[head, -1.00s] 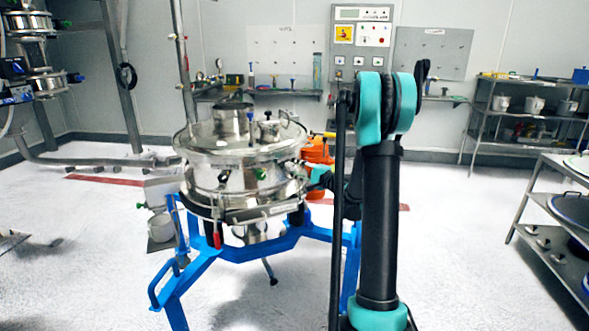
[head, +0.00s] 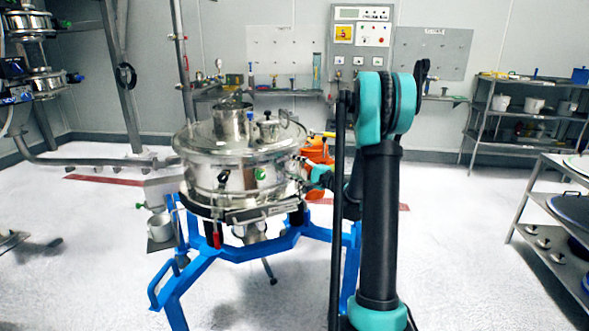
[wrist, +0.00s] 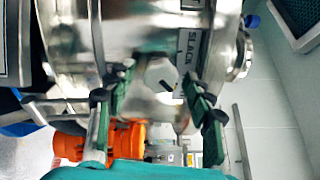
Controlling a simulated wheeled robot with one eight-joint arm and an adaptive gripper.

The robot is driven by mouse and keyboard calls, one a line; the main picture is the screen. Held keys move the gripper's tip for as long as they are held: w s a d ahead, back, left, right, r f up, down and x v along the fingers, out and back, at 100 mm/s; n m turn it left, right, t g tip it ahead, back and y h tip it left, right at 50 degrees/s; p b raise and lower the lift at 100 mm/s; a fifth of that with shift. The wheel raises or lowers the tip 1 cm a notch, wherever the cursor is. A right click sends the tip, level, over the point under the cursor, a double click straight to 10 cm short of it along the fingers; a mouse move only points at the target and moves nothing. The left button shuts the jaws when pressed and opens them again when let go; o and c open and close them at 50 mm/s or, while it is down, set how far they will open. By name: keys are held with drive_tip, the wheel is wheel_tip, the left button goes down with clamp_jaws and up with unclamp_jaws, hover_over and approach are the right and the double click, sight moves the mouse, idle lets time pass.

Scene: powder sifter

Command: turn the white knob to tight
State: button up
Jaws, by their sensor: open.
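The steel sifter (head: 225,180) stands on a blue frame, left of the middle in the head view. In the wrist view, a pale, angular knob (wrist: 161,74) sits on its curved steel wall. In the head view, my gripper (head: 310,172) is at the sifter's right side, and the knob cannot be made out.
An orange part (head: 318,150) is behind my gripper, beside the sifter; orange also shows low in the wrist view (wrist: 130,141). The blue frame (head: 225,252) spreads below the sifter. Metal shelves (head: 540,120) stand at the right. The floor between is open.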

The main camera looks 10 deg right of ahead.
drive_tip(key=v, duration=1.2)
